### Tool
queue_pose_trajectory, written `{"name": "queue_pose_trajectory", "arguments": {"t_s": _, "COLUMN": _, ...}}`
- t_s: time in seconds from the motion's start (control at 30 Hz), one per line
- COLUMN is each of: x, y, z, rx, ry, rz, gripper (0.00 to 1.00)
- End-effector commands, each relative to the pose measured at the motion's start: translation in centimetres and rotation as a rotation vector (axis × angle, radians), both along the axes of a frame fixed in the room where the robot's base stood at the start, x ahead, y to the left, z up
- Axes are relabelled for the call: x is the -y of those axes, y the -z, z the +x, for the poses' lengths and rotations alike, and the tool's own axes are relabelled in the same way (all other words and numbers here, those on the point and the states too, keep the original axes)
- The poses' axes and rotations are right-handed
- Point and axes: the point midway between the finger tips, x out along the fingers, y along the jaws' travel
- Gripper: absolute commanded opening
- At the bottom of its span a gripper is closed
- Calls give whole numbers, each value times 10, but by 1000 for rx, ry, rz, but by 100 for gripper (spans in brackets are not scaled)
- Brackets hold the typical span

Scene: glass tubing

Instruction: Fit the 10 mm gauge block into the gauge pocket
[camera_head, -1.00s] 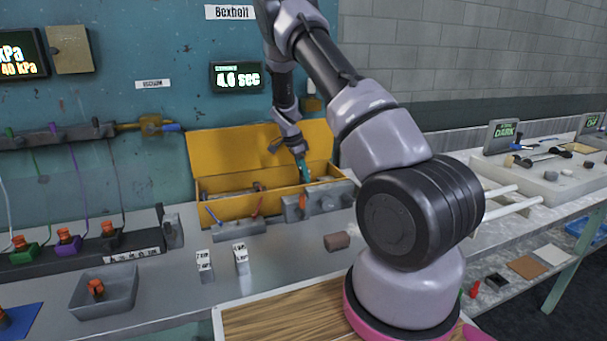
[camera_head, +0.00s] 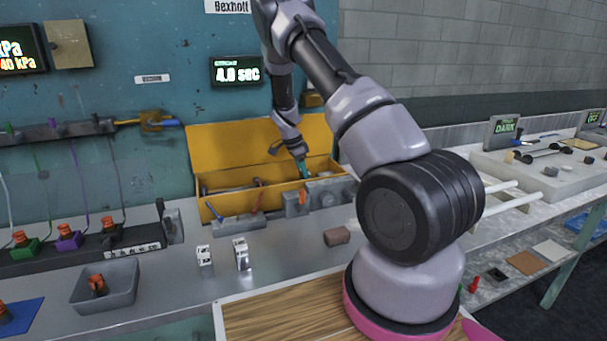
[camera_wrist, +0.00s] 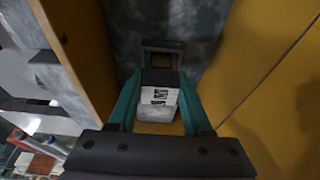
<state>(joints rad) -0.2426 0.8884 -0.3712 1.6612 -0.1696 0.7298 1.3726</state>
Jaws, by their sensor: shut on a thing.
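My gripper (camera_head: 302,170) reaches down into the open yellow box at the back of the bench. In the wrist view its teal fingers are shut on a small block with a white face and black print (camera_wrist: 158,96), taken as the 10 mm gauge block. The print is too small to read. A dark square-edged frame (camera_wrist: 163,48) lies just beyond the block on the mottled grey surface. It may be the gauge pocket, but I cannot be sure. The block does not look seated in it. In the head view the block is hidden.
The yellow box (camera_head: 228,205) has a raised lid behind my gripper and a front wall close by. Two white printed blocks (camera_head: 204,261) (camera_head: 241,254) and a brown block (camera_head: 337,236) stand on the bench in front. A grey tray (camera_head: 120,290) is at left.

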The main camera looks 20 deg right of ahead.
Motion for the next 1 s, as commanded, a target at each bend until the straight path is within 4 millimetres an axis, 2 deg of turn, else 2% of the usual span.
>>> {"name": "queue_pose_trajectory", "arguments": {"t_s": 0.07, "x": 0, "y": 2, "z": 0, "rx": 1, "ry": 0, "rz": 0, "gripper": 0}}
{"name": "queue_pose_trajectory", "arguments": {"t_s": 0.1, "x": 0, "y": 1, "z": 0, "rx": 1, "ry": 0, "rz": 0, "gripper": 65}}
{"name": "queue_pose_trajectory", "arguments": {"t_s": 0.17, "x": 0, "y": 1, "z": 0, "rx": 1, "ry": 0, "rz": 0, "gripper": 84}}
{"name": "queue_pose_trajectory", "arguments": {"t_s": 0.47, "x": 0, "y": 1, "z": 0, "rx": 1, "ry": 0, "rz": 0, "gripper": 84}}
{"name": "queue_pose_trajectory", "arguments": {"t_s": 0.57, "x": -2, "y": -5, "z": 1, "rx": 2, "ry": -1, "rz": 0, "gripper": 84}}
{"name": "queue_pose_trajectory", "arguments": {"t_s": 1.0, "x": -24, "y": -83, "z": 1, "rx": 4, "ry": -1, "rz": 0, "gripper": 84}}
